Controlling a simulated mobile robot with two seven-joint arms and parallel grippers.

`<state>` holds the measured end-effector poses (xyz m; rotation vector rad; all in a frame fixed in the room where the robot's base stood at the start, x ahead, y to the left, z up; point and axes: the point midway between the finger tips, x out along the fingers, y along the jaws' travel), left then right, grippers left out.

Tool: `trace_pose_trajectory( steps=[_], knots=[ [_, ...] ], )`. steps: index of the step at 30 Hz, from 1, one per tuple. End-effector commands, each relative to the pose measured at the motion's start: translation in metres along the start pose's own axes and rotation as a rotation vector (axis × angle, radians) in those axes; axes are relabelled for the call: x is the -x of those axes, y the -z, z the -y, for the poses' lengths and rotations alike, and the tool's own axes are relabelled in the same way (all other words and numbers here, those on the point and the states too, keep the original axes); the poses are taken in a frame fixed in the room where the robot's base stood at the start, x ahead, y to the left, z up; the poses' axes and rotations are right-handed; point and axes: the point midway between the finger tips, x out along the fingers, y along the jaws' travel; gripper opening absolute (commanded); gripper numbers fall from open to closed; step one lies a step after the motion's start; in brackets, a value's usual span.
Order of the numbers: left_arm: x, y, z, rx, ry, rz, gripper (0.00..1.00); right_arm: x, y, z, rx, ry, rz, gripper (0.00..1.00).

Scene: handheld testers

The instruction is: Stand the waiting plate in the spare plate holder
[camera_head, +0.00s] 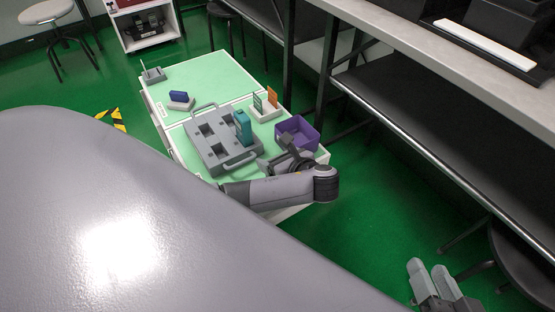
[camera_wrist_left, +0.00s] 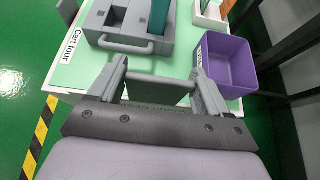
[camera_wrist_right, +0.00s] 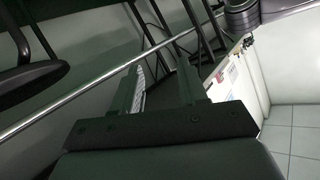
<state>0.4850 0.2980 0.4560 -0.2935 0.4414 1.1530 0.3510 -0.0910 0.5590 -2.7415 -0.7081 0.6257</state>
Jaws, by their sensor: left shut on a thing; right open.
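My left gripper (camera_head: 284,160) is at the near right end of the cart, between the grey tray and the purple bin. In the left wrist view its fingers (camera_wrist_left: 163,88) are shut on a grey flat piece (camera_wrist_left: 158,92), perhaps the waiting plate; the piece is partly hidden. A white holder (camera_head: 263,115) has a green plate (camera_head: 258,103) and an orange plate (camera_head: 272,97) standing in it. I cannot tell which holder is the spare one. My right gripper (camera_head: 432,276) is open and empty, away from the cart, low at the right.
A grey tray (camera_head: 208,140) with slots and handles holds a teal tester (camera_head: 243,126). The purple bin (camera_head: 297,134) stands at the cart's right edge. A small blue piece in a pale base (camera_head: 181,101) and a grey device (camera_head: 153,75) sit farther back. A shelved bench (camera_head: 440,110) stands right.

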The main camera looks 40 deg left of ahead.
Motion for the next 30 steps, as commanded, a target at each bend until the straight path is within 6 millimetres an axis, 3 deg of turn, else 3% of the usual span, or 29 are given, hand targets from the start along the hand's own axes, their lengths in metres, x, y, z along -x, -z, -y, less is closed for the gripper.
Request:
trace_pose_trajectory(
  steps=[1,3,11,18,30],
  knots=[
    [-0.009,0.016,0.000,-0.001,0.000,0.001,0.24,-0.002,-0.007,-0.003,0.007,0.003,-0.013,0.43],
    [-0.015,0.026,0.000,0.000,0.000,0.001,0.24,0.001,-0.007,-0.007,0.042,-0.014,-0.032,0.43],
    [-0.024,0.044,0.001,0.000,0.002,0.000,0.24,0.008,-0.004,-0.014,0.107,-0.046,-0.071,0.43],
    [-0.040,0.073,0.001,-0.001,0.002,0.001,0.24,0.016,-0.006,-0.023,0.201,-0.086,-0.128,0.43],
    [-0.042,0.076,0.001,0.000,0.002,0.001,0.24,0.020,-0.002,-0.024,0.227,-0.098,-0.143,0.43]
  ],
)
